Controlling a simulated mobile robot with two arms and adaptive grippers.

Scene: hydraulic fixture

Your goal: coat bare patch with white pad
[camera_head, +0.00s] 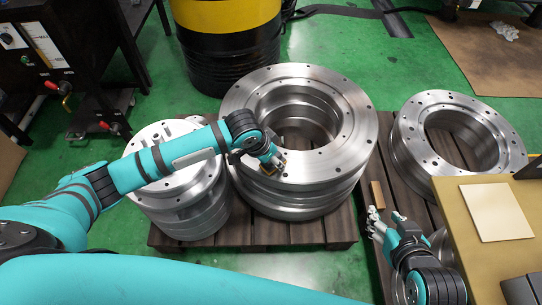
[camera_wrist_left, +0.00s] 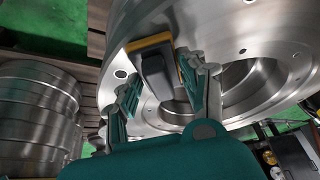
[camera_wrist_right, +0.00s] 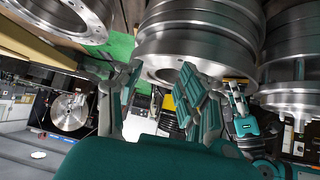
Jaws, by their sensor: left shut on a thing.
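My left gripper (camera_head: 271,160) is at the near top face of the large middle ring stack (camera_head: 345,150). It is shut on a dark block with a yellow-orange edge (camera_wrist_left: 157,66), which shows between its fingers in the left wrist view and lies against or very close to the metal ring. The block's working face is hidden, so I cannot tell whether it is white. No bare patch can be told apart on the shiny metal. My right gripper (camera_head: 380,228) is open and empty, right of the pallet's middle; its spread fingers also show in the right wrist view (camera_wrist_right: 155,95).
A shorter metal stack (camera_head: 150,140) stands left on the wooden pallet (camera_head: 285,233), and another ring (camera_head: 408,150) stands right. A tan box or table (camera_head: 470,230) with a pale square sheet (camera_head: 498,212) is at the right edge. A black-and-yellow drum (camera_head: 225,50) stands behind.

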